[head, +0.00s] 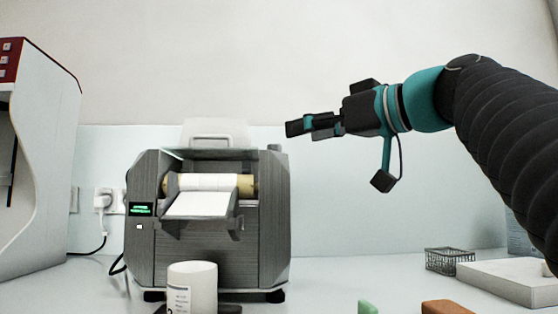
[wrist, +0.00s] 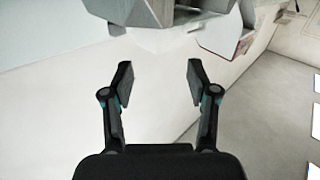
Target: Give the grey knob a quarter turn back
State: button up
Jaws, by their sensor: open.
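A grey label machine (head: 265,240) stands on the bench, with a white roll (head: 207,181) in its open front. A small dark grey stub (head: 274,147) sticks up at its top right corner and may be the grey knob; it is too small to be sure. My gripper (head: 294,128) is open and empty, in the air above and right of that corner, pointing left. In the wrist view my gripper (wrist: 158,82) has its fingers apart with nothing between them. Grey angular parts, perhaps of the machine (wrist: 190,12), show beyond the fingertips; no knob is clear there.
A white jar (head: 192,285) stands in front of the machine. A green block (head: 368,307) and a brown block (head: 449,307) lie at the front edge. A wire basket (head: 449,260) and a white tray (head: 508,280) are at right. A red-topped unit (head: 35,160) stands left.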

aim_at(279, 149)
jog(key=w+d+m+t+h, duration=0.2)
jog(key=w+d+m, duration=0.1)
jog(key=w, duration=0.1)
jog(key=p+x, duration=0.2)
jog(key=x, duration=1.1)
jog(key=shift+w+d+p, duration=0.1)
jog(key=shift+w+p, duration=0.1)
jog(key=shift+p, duration=0.15)
grip_shut()
